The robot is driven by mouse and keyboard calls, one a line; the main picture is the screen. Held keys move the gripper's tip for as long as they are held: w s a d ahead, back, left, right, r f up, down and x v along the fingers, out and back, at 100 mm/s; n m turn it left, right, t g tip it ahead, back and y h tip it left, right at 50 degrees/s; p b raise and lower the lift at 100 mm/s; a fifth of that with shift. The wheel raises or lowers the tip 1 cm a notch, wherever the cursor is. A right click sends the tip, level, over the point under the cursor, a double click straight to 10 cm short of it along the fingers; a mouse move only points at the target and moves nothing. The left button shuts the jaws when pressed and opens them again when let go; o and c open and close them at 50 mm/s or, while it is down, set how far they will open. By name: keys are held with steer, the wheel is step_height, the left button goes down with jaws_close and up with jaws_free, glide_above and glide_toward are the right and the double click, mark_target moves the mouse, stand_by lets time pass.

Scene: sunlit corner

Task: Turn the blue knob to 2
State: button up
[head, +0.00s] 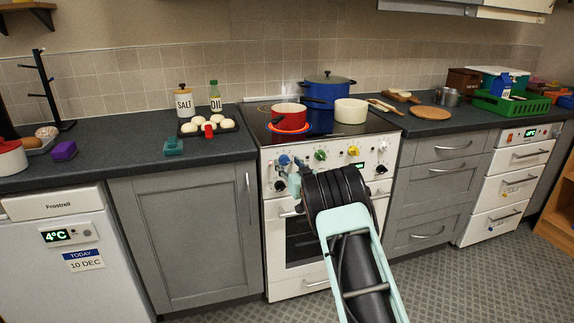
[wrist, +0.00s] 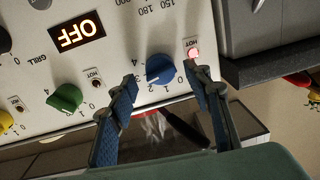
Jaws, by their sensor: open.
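The blue knob (wrist: 160,69) is on the white stove's control panel, between my open fingers in the wrist view. It also shows in the head view (head: 284,160), at the left end of the panel. My gripper (wrist: 163,80) is open, with one blue finger on each side of the knob and visible gaps, so it holds nothing. Numbers including 0, 1 and 2 run along the knob's lower edge in the wrist view. I cannot tell for sure which one its pointer meets. In the head view my arm partly hides the panel and oven front.
A green knob (wrist: 65,98) and a yellow knob (wrist: 6,121) are to the left in the wrist view. A HOT lamp (wrist: 193,53) glows red beside the blue knob. A red pot (head: 289,115) and a blue pot (head: 327,91) stand on the hob above.

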steer(key=shift+w+a, duration=0.25)
steer(key=shift+w, duration=0.35)
steer(key=c, duration=1.1)
steer(key=shift+b, duration=0.3)
steer(key=n+b, duration=0.4)
steer(key=shift+f, duration=0.15)
steer(key=shift+r+n+b, duration=0.2)
steer(key=shift+n+b, duration=1.3)
steer(key=shift+n, duration=0.3)
